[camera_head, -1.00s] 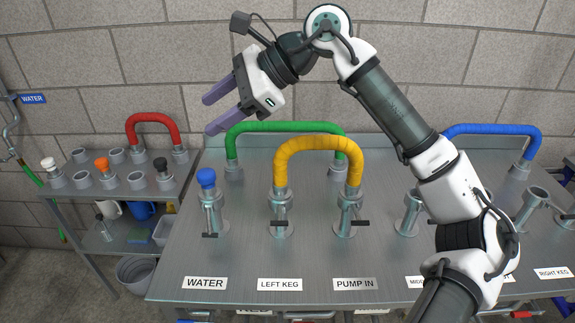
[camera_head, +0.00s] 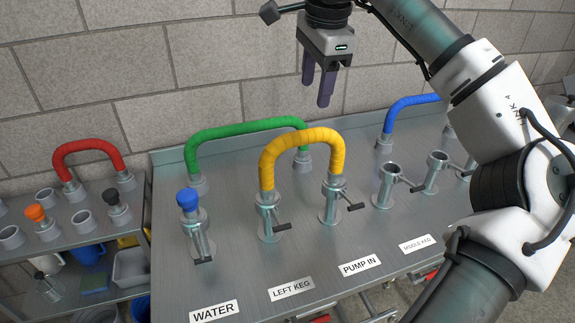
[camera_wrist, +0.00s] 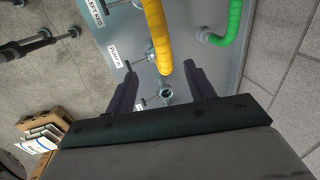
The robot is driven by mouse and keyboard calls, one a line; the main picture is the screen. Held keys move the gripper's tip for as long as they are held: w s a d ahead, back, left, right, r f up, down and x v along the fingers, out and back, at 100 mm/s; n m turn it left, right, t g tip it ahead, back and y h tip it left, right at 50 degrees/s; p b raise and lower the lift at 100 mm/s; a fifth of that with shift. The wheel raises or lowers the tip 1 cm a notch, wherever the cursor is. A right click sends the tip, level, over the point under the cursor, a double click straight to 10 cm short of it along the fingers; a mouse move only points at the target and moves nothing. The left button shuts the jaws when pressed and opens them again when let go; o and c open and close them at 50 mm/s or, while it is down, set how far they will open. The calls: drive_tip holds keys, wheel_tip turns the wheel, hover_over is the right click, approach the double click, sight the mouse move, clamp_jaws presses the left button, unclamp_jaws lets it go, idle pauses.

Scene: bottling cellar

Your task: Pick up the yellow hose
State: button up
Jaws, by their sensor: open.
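The yellow hose (camera_head: 300,142) is an upside-down U. Its two ends sit on the upright pipes behind the LEFT KEG label (camera_head: 291,289) and the PUMP IN label (camera_head: 359,265). My gripper (camera_head: 318,98) is open and empty, pointing down, above the table and apart from the hose, up and slightly right of it in the head view. In the wrist view the yellow hose (camera_wrist: 157,35) runs down from the top edge towards the space between the finger tips of my gripper (camera_wrist: 160,72).
A green hose (camera_head: 245,130) arches behind the yellow one on the steel table (camera_head: 240,262). A blue hose (camera_head: 408,103) stands further right. A pipe with a blue cap (camera_head: 187,198) is at the left. Open pipes stand right of PUMP IN. A side shelf holds a red hose (camera_head: 88,146).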

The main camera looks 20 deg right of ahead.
sight(306, 131)
drive_tip(key=f, duration=0.2)
drive_tip(key=w+f, duration=0.1)
drive_tip(key=f, duration=0.5)
drive_tip(key=shift+w+f+p, duration=0.15)
drive_tip(key=shift+w+p, duration=0.15)
drive_tip(key=shift+p, duration=0.1)
drive_tip(key=shift+w+a+f+p, duration=0.1)
drive_tip(key=shift+w+f+p, duration=0.2)
drive_tip(key=shift+f, duration=0.55)
drive_tip(key=shift+w+a+f+p, duration=0.15)
drive_tip(key=shift+f+p, duration=0.1)
drive_tip(key=shift+f, duration=0.55)
drive_tip(key=shift+w+f+p, duration=0.25)
drive_tip(key=shift+f+p, duration=0.05)
drive_tip(key=shift+f, duration=0.55)
drive_tip(key=c, duration=0.9)
drive_tip(key=shift+c, duration=0.6)
drive_tip(key=shift+r, duration=0.1)
drive_tip(key=shift+r, duration=0.25)
wheel_tip(306, 131, up, 19)
drive_tip(key=b, duration=0.1)
drive_tip(key=shift+r, duration=0.2)
